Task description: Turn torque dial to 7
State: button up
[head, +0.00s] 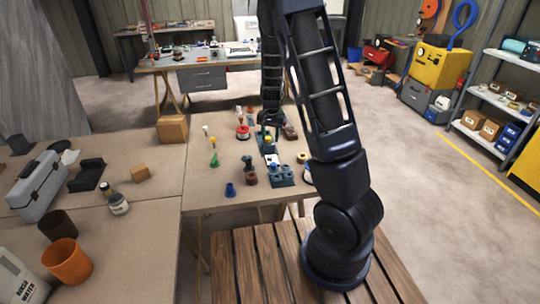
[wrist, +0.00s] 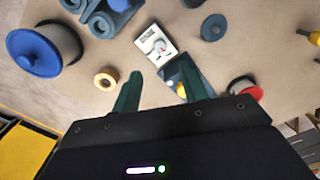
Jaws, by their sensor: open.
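A small white plate with a round dial (wrist: 157,46) lies on the table, ahead of my fingertips in the wrist view. The dial carries a red mark, but its numbers are too small to read. In the head view the white plate (head: 271,158) shows just in front of my gripper (head: 268,130). My gripper is open and empty, and its two green fingers (wrist: 160,84) are apart from the dial. A blue and yellow thing (wrist: 172,74) shows between the fingers, partly hidden by the right one.
A blue holder with round sockets (head: 281,175) stands close to the plate. A blue-lidded jar (wrist: 44,50), a tan ring (wrist: 106,78) and a red-topped thing (wrist: 245,88) lie around it. The table's (head: 205,195) front left is mostly bare.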

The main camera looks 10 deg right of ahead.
aim_at(270, 157)
jog(key=shift+f, duration=0.1)
notch_tip(270, 157, down, 11)
jog(key=shift+w+a+r, duration=0.1)
jog(key=shift+r, duration=0.1)
dwell(0.4)
